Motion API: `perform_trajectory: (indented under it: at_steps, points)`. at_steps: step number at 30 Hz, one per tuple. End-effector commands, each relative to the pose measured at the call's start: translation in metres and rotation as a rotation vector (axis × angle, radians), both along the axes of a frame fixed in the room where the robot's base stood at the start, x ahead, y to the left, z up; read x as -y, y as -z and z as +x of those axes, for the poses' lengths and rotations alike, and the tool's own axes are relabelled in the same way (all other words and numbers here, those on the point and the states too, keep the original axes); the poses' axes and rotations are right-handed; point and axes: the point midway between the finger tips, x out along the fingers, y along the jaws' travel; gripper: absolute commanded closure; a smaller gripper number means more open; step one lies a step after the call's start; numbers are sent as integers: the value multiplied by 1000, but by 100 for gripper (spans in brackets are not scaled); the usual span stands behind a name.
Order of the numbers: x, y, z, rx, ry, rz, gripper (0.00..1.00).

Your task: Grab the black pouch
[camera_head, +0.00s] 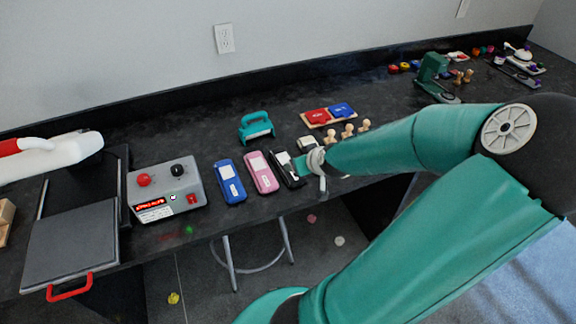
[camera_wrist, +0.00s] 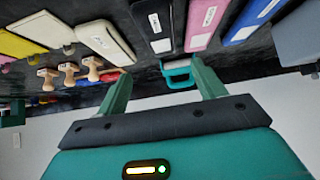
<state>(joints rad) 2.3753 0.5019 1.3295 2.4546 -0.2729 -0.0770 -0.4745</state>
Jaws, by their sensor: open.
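The black pouch (camera_head: 290,177) with a white label lies on the dark bench in the head view, just right of a pink pouch (camera_head: 262,174). My gripper (camera_head: 303,165) is at its right side in that view and overlaps its edge. In the wrist view the black pouch (camera_wrist: 153,22) is at the top centre, beyond my fingertips. My gripper (camera_wrist: 161,72) is open there, with nothing between the two green fingers. I cannot tell if a finger touches the pouch.
A blue pouch (camera_head: 230,182) lies left of the pink one. A cream pouch (camera_wrist: 107,41) and wooden stamps (camera_head: 347,131) are close by on the other side. A teal hole punch (camera_head: 256,127) stands behind. A grey control box (camera_head: 166,190) is further left.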

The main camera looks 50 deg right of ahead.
Motion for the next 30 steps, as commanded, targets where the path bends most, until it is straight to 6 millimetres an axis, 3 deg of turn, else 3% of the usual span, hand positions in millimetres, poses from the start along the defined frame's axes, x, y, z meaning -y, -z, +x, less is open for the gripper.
perform_trajectory:
  at_steps: [30]
  points:
    - [27, 59, 52, -3, 1, 4, 31]
